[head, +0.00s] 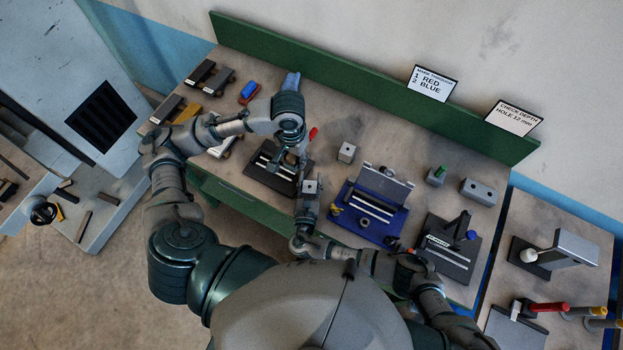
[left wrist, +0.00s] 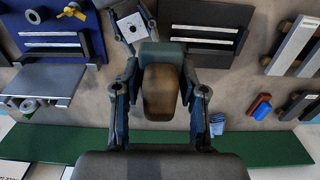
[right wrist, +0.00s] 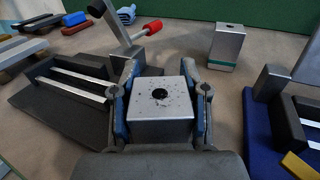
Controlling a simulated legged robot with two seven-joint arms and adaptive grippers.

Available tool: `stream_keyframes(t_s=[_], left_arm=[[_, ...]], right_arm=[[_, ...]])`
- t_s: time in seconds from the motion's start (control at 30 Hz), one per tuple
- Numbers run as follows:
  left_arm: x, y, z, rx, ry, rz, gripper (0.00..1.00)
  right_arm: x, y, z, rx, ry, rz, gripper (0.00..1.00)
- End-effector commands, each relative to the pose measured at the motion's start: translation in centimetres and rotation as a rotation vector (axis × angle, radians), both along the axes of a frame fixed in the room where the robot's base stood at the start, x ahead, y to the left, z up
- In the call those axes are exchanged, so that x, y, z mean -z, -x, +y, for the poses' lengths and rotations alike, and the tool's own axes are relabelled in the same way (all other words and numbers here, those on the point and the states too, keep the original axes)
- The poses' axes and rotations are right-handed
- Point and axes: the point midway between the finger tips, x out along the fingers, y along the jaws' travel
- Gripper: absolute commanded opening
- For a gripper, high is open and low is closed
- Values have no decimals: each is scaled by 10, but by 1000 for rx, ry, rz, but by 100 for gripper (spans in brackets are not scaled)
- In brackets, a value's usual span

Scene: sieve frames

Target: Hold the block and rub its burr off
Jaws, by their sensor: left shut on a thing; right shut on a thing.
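A grey metal block (right wrist: 160,112) with a dark hole in its top is between the fingers of my right gripper (right wrist: 160,98), which is shut on it. Dark specks lie around the hole. In the head view the block (head: 310,186) is in front of the black fixture, and the left wrist view shows it (left wrist: 131,27) too. My left gripper (left wrist: 160,85) is shut on a brown stone-like piece (left wrist: 160,98). In the head view my left gripper (head: 292,140) is above the black fixture, behind the block and apart from it. The stone is hidden there.
The black fixture (head: 268,178) has two pale rails. A blue fixture (head: 384,222) stands to its right. Another grey block (head: 346,152) stands behind. A dark stand (head: 447,260) is at the bench's right. A green board (head: 380,85) with two signs edges the back.

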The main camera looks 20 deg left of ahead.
Motion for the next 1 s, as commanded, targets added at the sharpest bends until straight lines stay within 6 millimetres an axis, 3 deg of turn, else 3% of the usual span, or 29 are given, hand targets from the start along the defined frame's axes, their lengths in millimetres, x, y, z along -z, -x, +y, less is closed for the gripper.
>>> stream_keyframes(t_s=[0.37, 0.57, 1.0], left_arm=[[-2, 4, -35, 3, -4, -2, 13], [1, 5, -35, 1, -2, -1, 13], [30, 5, -34, 0, 0, 1, 13]], right_arm=[[-2, 0, -4, 0, -6, -1, 0], [-1, 0, -1, 0, -3, -1, 0], [-1, 0, 0, 0, -2, -2, 0]])
